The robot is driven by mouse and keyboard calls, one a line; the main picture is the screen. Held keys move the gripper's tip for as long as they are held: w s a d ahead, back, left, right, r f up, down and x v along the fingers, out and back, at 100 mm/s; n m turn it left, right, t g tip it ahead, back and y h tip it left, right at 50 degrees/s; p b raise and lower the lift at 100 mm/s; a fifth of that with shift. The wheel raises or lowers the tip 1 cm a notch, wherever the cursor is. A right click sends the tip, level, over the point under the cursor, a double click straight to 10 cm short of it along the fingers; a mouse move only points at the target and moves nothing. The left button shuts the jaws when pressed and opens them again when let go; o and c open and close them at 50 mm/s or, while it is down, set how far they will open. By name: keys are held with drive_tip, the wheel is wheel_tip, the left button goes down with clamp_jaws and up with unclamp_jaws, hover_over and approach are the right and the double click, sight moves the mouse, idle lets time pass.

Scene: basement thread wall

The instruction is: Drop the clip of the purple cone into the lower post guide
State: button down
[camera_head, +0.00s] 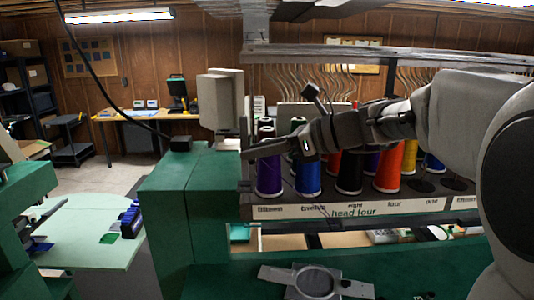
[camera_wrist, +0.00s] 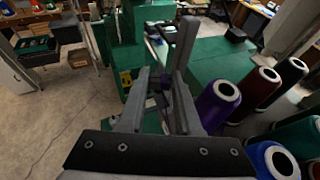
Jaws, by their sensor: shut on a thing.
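The purple cone (camera_head: 268,178) stands upright at the left end of the cone row, and it also shows right of the fingers in the wrist view (camera_wrist: 219,103). My gripper (camera_head: 252,151) reaches in from the right, over the top of this cone. In the wrist view my gripper (camera_wrist: 162,98) has a small dark purple piece, apparently the clip (camera_wrist: 153,101), between its fingers. The clip is largely hidden by the fingers, and no thread from it can be made out. A grey upright post (camera_wrist: 186,42) rises beyond the fingers. The guide opening on it cannot be made out.
A green machine housing (camera_head: 178,190) is at the left. A grey rail (camera_head: 330,55) runs above.

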sight(252, 189)
drive_tip(key=shift+s+a+r+g, duration=0.15)
drive_tip(key=shift+s+a+g, duration=0.15)
drive_tip(key=shift+a, duration=0.4)
wheel_tip(252, 189, down, 5)
drive_tip(key=b, duration=0.5)
drive_tip(key=shift+a, duration=0.1)
drive_tip(key=shift+f, duration=0.55)
drive_tip(key=shift+f, duration=0.2)
